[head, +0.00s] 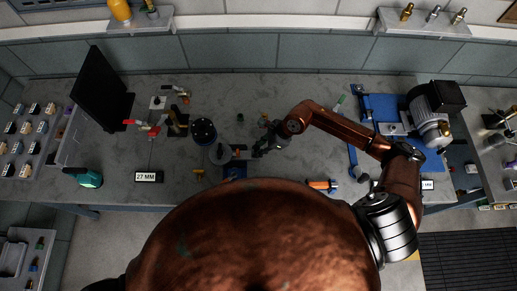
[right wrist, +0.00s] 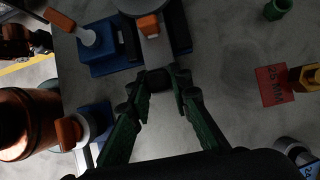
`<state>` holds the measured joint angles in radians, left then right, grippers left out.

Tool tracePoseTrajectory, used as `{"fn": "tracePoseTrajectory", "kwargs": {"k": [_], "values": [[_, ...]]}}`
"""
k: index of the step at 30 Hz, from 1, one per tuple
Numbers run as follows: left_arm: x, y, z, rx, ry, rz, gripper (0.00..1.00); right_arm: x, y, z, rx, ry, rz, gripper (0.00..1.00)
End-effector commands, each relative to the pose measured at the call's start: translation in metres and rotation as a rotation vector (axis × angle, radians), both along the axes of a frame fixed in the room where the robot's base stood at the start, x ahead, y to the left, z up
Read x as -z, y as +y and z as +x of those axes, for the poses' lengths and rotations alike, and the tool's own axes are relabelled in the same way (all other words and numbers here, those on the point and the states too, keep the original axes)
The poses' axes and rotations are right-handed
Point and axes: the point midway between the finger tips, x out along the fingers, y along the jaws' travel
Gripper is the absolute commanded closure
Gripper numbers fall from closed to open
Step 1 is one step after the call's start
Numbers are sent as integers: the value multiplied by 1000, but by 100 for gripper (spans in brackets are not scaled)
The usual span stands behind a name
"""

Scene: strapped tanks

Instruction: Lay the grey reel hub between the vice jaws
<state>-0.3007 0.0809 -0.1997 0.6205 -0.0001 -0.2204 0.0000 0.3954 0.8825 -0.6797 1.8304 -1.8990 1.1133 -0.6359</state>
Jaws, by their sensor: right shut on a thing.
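My right gripper (head: 262,150) reaches in from the right over the middle of the bench. In the right wrist view its two green fingers (right wrist: 164,80) are closed on a small dark grey piece (right wrist: 160,77), apparently the grey reel hub, mostly hidden between the fingertips. Just beyond it is a blue fixture (right wrist: 182,28), apparently the vice, which also shows in the head view (head: 235,172). A grey disc (head: 220,154) and an orange block (right wrist: 149,26) are close to that fixture. I cannot make out the jaw gap. My left gripper is not in view.
A dark round pot (head: 204,131) stands behind the grey disc. A "27 MM" sign (head: 149,176) and a green tool (head: 89,178) are at left. A red label (right wrist: 274,86) lies right of my fingers in the wrist view. Blue machinery with a motor (head: 433,100) occupies the right.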

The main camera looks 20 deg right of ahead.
Motion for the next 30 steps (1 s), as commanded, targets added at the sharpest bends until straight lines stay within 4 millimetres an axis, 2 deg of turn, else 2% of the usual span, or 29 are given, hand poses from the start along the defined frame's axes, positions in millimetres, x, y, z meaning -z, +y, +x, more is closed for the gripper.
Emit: {"fn": "tracePoseTrajectory", "kwargs": {"k": [2, 3, 11, 22, 26, 30], "values": [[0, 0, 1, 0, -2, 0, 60, -1, 1, 1, 0, -2, 3, 100], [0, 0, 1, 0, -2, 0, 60, -1, 1, 1, 0, -2, 3, 79], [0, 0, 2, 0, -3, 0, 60, -1, 0, 0, -1, -1, 1, 62], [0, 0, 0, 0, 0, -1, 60, -4, -3, -1, 0, -1, -1, 61], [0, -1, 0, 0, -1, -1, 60, -20, -13, -2, 1, -3, -2, 61], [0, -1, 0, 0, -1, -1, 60, -46, -27, -6, 0, -3, -4, 61]]}}
